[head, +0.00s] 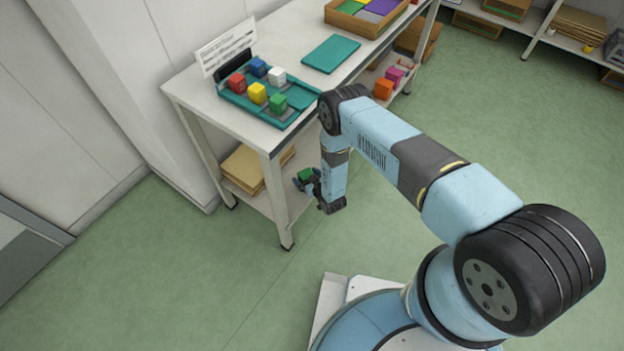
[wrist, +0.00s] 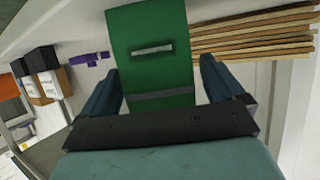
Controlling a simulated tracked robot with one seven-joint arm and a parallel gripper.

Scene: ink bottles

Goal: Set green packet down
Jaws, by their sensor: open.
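The green packet (wrist: 150,25) has a pale label strip and a darker band. In the wrist view it fills the space between the two fingers of my gripper (wrist: 160,66). The fingers stand apart, one on each side of it, with a narrow gap showing at each side. In the head view my gripper (head: 312,184) is low beside the front of the table, and the packet shows as a small green patch (head: 306,174) at it. I cannot tell what the packet rests on, as its underside is hidden.
A white table (head: 184,88) bears a teal tray (head: 290,118) with several coloured blocks, a teal mat (head: 331,54) and a divided wooden box (head: 347,24). Its lower shelf holds a brown stack (head: 243,168), which shows right of the packet in the wrist view (wrist: 255,38). Green floor is clear.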

